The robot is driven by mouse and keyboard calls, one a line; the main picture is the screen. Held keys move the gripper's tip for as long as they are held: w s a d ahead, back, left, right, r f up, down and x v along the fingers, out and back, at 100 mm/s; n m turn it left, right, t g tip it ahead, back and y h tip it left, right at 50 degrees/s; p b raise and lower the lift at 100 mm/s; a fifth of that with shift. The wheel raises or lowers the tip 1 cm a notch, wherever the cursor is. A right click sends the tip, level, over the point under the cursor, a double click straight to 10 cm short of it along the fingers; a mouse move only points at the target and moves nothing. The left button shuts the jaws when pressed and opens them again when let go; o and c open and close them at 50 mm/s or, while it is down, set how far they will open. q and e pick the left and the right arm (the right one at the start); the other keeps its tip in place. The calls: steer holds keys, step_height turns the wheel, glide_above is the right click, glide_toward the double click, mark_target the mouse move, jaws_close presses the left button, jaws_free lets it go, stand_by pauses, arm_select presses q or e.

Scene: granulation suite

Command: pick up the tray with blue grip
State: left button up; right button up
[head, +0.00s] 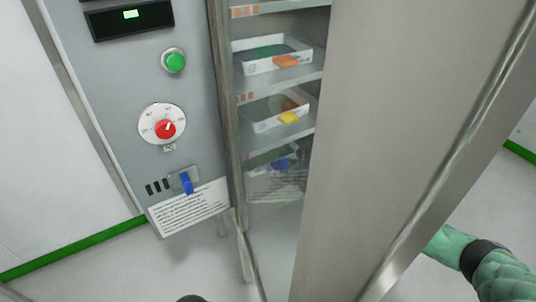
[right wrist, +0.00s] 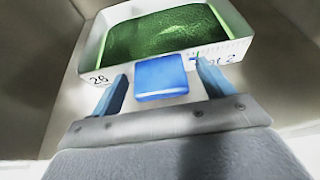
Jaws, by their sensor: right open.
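The tray with the blue grip (right wrist: 236,49) shows in the right wrist view as a white-walled tray with dark green contents and printed marks on its front wall. Its blue grip (right wrist: 160,88) sticks out toward my right gripper (right wrist: 161,71). That gripper is open, with one blue finger on each side of the grip and a visible gap on both sides. My left gripper is not in view.
A tray with an orange grip (head: 272,49) and a tray with a yellow grip (head: 262,123) sit on the shelves above. The open steel door (head: 395,110) stands on the right, in front of my right arm. A control panel (head: 130,75) is on the left.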

steer(key=shift+w+a+f, duration=0.1)
steer(key=shift+w, duration=0.05)
steer(key=shift+c, duration=0.4)
steer(key=c, duration=1.1)
steer(key=shift+c, duration=0.4)
